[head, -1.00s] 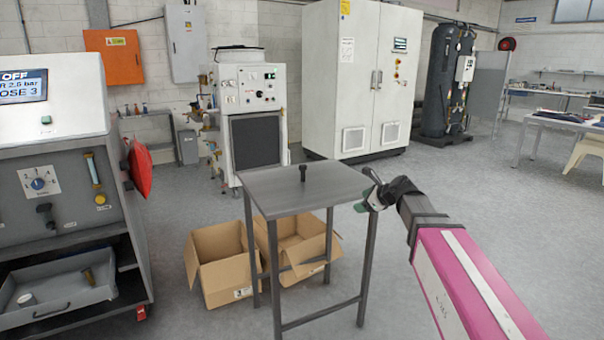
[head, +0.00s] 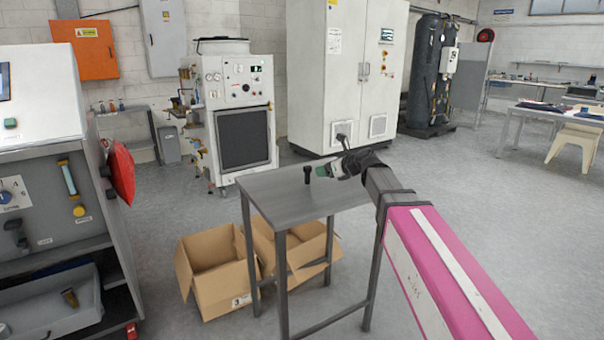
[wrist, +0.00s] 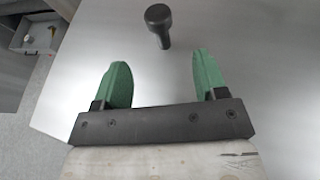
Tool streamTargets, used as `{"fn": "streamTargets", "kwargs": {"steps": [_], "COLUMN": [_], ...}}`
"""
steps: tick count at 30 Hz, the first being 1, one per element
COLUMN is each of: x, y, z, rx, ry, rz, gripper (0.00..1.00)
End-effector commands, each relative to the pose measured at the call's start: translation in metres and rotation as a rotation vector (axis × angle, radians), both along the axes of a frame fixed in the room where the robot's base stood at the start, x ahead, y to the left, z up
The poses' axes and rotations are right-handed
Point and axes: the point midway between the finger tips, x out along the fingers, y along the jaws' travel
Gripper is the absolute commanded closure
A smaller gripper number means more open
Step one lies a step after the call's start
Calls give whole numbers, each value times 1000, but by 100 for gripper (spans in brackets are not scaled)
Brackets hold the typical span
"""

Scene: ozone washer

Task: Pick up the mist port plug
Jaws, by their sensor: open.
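A black plug with a round, wider head stands on the small grey metal table; I take it to be the mist port plug (head: 307,174). In the wrist view the plug (wrist: 159,24) is just beyond the fingertips, in line with the gap between them. My gripper (head: 328,178) is over the table's right part, to the right of the plug. In the wrist view my gripper (wrist: 163,75) has two green fingers spread apart with nothing between them. The plug appears untouched.
The small table (head: 275,205) is otherwise bare. Open cardboard boxes (head: 215,290) sit on the floor below it. A grey machine (head: 60,215) with a dial and a drawer (head: 55,318) stands at left. White cabinets are behind, with open floor at right.

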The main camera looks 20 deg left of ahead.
Motion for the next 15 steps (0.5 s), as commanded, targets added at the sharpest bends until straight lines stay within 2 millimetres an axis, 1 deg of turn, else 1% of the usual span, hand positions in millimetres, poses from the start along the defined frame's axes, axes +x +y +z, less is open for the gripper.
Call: {"fn": "streamTargets", "kwargs": {"steps": [9, 15], "x": [21, 25], "y": [36, 46], "z": [-17, -22], "rx": [-1, -1], "ry": [0, 0], "rz": [1, 0], "gripper": [34, 34]}}
